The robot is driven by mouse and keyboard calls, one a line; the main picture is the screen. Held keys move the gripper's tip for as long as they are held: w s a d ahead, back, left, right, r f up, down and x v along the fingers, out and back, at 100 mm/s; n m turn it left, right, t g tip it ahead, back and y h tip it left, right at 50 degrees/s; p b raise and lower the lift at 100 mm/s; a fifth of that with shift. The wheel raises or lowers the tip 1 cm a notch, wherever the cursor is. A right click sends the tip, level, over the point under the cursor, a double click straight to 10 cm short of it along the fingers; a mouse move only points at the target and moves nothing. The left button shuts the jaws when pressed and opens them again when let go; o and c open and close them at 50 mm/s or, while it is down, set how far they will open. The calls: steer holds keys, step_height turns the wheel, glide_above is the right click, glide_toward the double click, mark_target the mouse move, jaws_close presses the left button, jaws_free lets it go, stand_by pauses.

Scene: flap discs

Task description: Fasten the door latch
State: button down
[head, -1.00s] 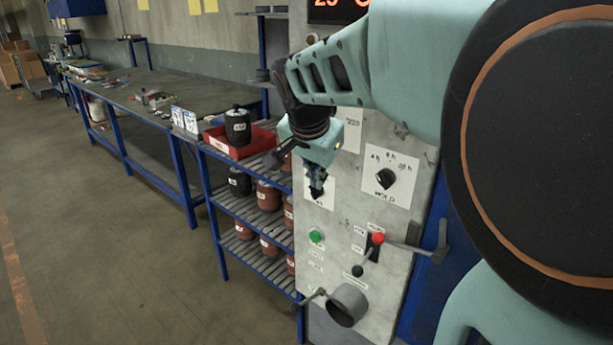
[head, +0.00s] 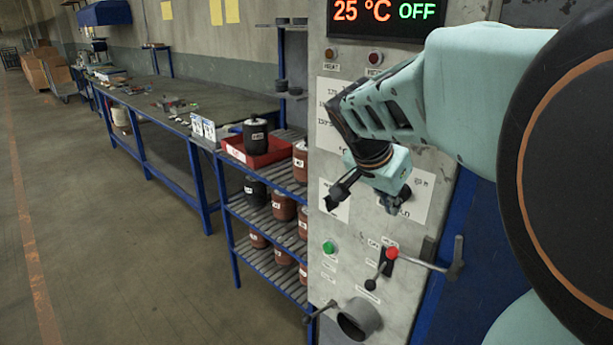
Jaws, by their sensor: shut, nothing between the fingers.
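My teal wrist partly hides the panel's dial plates.
A shelf rack (head: 290,250) with several jars stands left. The floor (head: 130,270) there is clear.

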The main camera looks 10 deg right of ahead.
steer(key=b, duration=0.4)
glide_above(391, 249)
steer(key=f, duration=1)
steer(key=shift+d+f, duration=0.1)
steer(key=shift+d, duration=0.15)
steer(key=shift+s+a+f, duration=0.1)
steer(key=shift+a+f, duration=0.05)
steer(key=shift+f, duration=0.25)
steer(key=shift+s+a+f, duration=0.1)
steer(key=shift+f, duration=0.3)
steer(key=shift+f, duration=0.15)
steer(key=shift+w+a+f+n+g+h+b, duration=0.1)
steer(key=shift+f+n+g+h+b, duration=0.35)
steer(key=shift+f+b, duration=1.15)
steer(key=shift+s+d+f+n+g+h+b, duration=0.5)
steer(key=shift+s+d+f+g+h+b, duration=0.55)
steer(key=shift+f+b, duration=1)
steer(key=shift+s+d+f+n+g+h+b, duration=0.65)
steer(key=shift+s+f+g+h+b, duration=0.5)
steer(key=shift+f+b, duration=0.9)
steer(key=shift+s+d+f+n+g+h+b, duration=0.4)
steer(key=shift+s+d+f+g+h+b, duration=0.75)
steer(key=shift+f+b, duration=0.9)
steer(key=shift+a+r, duration=0.15)
steer(key=shift+r, duration=0.05)
